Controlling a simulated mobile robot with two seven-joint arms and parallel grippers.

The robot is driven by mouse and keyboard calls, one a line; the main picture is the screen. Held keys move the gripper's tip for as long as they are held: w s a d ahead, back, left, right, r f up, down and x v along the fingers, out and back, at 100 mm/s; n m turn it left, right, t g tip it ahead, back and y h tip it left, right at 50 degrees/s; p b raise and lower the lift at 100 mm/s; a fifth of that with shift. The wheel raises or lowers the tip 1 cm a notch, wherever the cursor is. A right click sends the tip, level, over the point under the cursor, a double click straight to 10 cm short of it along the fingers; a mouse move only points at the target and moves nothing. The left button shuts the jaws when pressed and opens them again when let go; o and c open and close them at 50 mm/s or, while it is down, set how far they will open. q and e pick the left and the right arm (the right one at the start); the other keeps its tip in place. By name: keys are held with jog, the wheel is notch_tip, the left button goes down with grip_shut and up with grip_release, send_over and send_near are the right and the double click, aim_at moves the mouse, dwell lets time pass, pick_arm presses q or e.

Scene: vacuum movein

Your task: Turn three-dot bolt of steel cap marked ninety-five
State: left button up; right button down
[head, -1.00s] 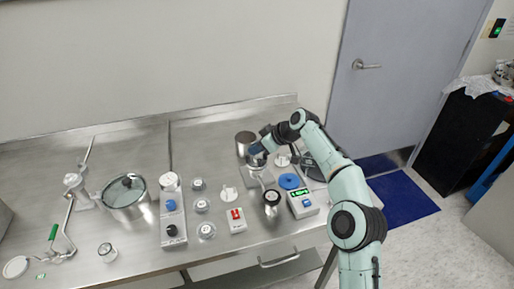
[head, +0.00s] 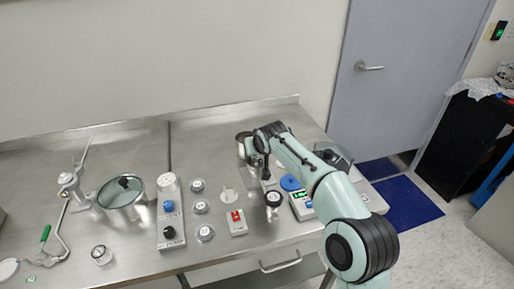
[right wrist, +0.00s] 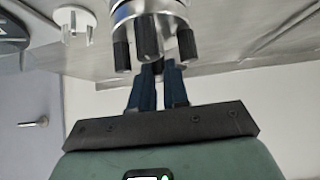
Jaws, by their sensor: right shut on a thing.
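My right arm reaches over the bench to the back right in the head view, and its gripper (head: 265,172) points down there, mostly hidden by the arm. In the right wrist view a round steel cap (right wrist: 146,8) shows at the top with several dark bolts, among them a left one (right wrist: 121,50), a middle one (right wrist: 147,38) and a right one (right wrist: 187,43). The blue fingers of my right gripper (right wrist: 158,70) are shut on a dark bolt just behind the middle one, and that bolt is largely hidden. Dot marks and the number ninety-five cannot be read. My left gripper is out of view.
A steel cylinder (head: 241,141) stands behind the wrist. A jar (head: 273,199), a blue round piece (head: 290,183) and a switch box (head: 236,222) stand close by. A white knob (right wrist: 75,22) shows in the wrist view.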

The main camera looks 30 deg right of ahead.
jog(key=m+h, duration=0.2)
jog(key=m, duration=0.1)
jog(key=shift+w+a+g, duration=0.1)
jog(key=shift+a+g, duration=0.15)
jog(key=shift+g, duration=0.15)
jog(key=shift+m+h, duration=0.3)
jog(key=shift+m, duration=0.1)
jog(key=shift+w+a+r+m+g+h+p, duration=0.1)
jog(key=shift+m+g+h+p, duration=0.2)
jog(key=shift+m+g+h, duration=0.5)
jog(key=m+g+h+p, duration=0.1)
jog(key=m+p, duration=0.2)
jog(key=shift+r, duration=0.1)
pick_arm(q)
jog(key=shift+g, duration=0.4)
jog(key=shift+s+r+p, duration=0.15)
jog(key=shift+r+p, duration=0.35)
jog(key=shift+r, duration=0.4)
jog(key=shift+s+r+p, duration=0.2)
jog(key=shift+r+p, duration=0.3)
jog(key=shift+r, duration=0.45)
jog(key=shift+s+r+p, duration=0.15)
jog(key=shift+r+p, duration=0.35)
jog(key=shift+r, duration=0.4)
pick_arm(e)
jog(key=shift+w+f+m+g+h, duration=0.15)
jog(key=shift+m+g+h, duration=0.25)
jog(key=shift+m+g, duration=0.45)
